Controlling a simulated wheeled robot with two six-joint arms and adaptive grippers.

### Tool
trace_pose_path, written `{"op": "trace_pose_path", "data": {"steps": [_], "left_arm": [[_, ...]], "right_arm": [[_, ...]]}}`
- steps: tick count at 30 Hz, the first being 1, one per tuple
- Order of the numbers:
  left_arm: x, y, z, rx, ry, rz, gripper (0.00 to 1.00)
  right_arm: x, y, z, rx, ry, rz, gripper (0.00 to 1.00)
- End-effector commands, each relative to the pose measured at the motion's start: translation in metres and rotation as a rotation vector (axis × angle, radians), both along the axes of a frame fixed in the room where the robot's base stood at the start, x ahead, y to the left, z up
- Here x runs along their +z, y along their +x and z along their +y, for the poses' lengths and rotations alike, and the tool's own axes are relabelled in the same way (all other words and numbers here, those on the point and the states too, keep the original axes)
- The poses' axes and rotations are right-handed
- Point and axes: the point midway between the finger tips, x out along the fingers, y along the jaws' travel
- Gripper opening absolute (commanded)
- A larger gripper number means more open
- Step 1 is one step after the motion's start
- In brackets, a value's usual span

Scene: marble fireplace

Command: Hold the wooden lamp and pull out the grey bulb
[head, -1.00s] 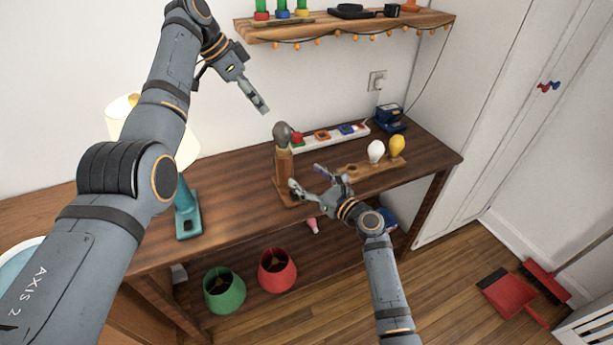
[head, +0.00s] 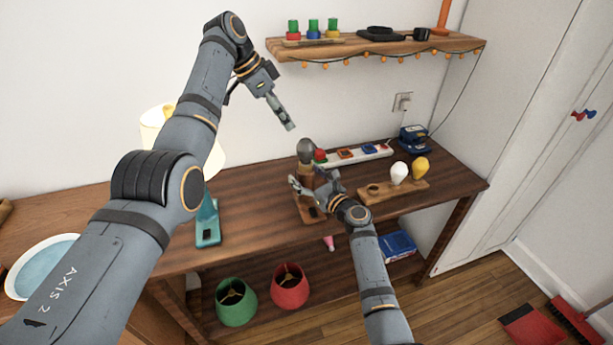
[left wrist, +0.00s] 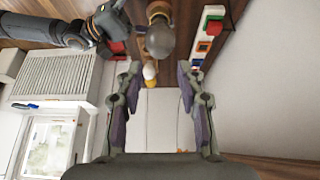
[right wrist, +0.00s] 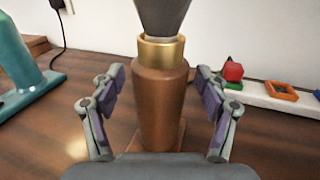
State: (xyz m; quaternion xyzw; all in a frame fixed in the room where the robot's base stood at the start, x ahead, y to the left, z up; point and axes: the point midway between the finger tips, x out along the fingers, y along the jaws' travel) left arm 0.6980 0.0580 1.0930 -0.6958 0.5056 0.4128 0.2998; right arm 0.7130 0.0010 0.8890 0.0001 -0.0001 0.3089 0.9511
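The wooden lamp (head: 309,205) stands upright on the table with the grey bulb (head: 305,150) on top. In the right wrist view the lamp's brown body (right wrist: 160,98) and brass collar stand between the fingers of my right gripper (right wrist: 158,105), which is open with gaps on both sides. In the head view my right gripper (head: 314,188) is low at the lamp. My left gripper (head: 287,118) is up and left of the bulb. The left wrist view shows its fingers (left wrist: 158,95) open and empty, with the grey bulb (left wrist: 160,40) beyond them.
A holder (head: 385,192) with a white bulb (head: 399,172) and a yellow bulb (head: 421,167) is right of the lamp. A white strip (head: 355,154) with coloured pieces lies behind. A teal lamp (head: 207,225) stands left. A shelf (head: 375,50) hangs above. Table between the lamps is clear.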

Motion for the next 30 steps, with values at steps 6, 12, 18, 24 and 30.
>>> {"op": "trace_pose_path", "data": {"steps": [6,12,18,24,30], "left_arm": [[0.0,0.0,0.0,0.0,0.0,0.0,0.38],[0.0,0.0,0.0,0.0,0.0,0.0,0.38],[0.0,0.0,0.0,0.0,0.0,0.0,0.39],[-0.005,-0.004,-0.014,0.144,0.051,0.027,0.66],[-0.004,-0.015,-0.03,0.486,0.094,0.056,0.75]], "right_arm": [[0.0,0.0,0.0,0.0,0.0,0.0,0.45],[0.0,0.0,0.0,0.0,-0.001,0.001,0.18],[0.0,0.0,0.0,0.0,-0.001,0.001,0.0],[-0.001,0.0,0.0,0.0,-0.001,0.001,0.0],[-0.001,0.0,0.0,0.0,-0.001,0.001,0.0]]}}
